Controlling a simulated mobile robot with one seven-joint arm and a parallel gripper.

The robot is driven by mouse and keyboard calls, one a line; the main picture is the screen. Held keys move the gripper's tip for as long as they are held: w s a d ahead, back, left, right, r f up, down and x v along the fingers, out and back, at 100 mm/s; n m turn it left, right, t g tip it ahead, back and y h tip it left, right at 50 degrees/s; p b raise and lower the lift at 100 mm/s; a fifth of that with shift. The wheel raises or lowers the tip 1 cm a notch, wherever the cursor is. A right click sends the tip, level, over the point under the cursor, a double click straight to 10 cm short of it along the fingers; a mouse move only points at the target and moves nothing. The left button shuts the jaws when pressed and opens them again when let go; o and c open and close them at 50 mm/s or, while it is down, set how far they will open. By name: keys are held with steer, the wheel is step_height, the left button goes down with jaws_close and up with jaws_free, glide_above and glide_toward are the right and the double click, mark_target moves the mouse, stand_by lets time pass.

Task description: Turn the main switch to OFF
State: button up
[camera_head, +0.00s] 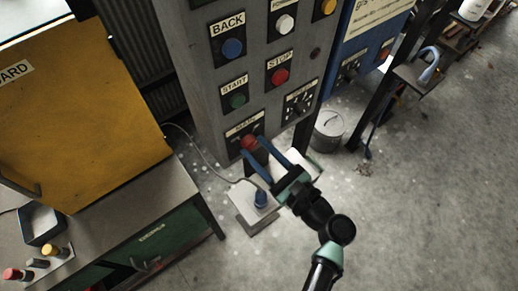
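The main switch is a red knob (249,142) on a dark plate, low on the front of the grey control panel (207,92). The label above it is partly legible as MAIN. My gripper (251,146) reaches up from the lower right, with two blue fingers spread apart. Their tips are at the knob, one on its upper right and one on its lower left. I cannot make out contact between the fingers and the knob. The fingers partly cover the plate, and the knob's pointer and OFF marking are not readable.
Blue BACK (232,48), green START (237,100) and red STOP (280,76) buttons sit above. A dark rotary selector (298,104) is right of the switch. A workbench (118,215) is at left; open floor lies right.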

jaws_close()
steer(key=shift+n, duration=0.5)
steer(key=n+b, duration=0.2)
steer(key=n, duration=0.1)
steer(key=shift+a+f+n+b, duration=0.1)
steer(key=shift+n+b, duration=0.2)
steer(key=shift+n, duration=0.1)
steer(key=n+b, duration=0.3)
steer(key=n, duration=0.1)
steer(key=shift+h, duration=0.3)
steer(key=n+b, duration=0.3)
steer(key=n, duration=0.1)
steer(key=shift+f+n+b, duration=0.1)
steer(key=shift+n+b, duration=0.2)
steer(key=n+b, duration=0.3)
steer(key=shift+s+n+h, duration=0.1)
steer(key=shift+n+h, duration=0.2)
steer(key=shift+n, duration=0.1)
steer(key=shift+r+b, duration=0.2)
steer(key=shift+b, duration=0.15)
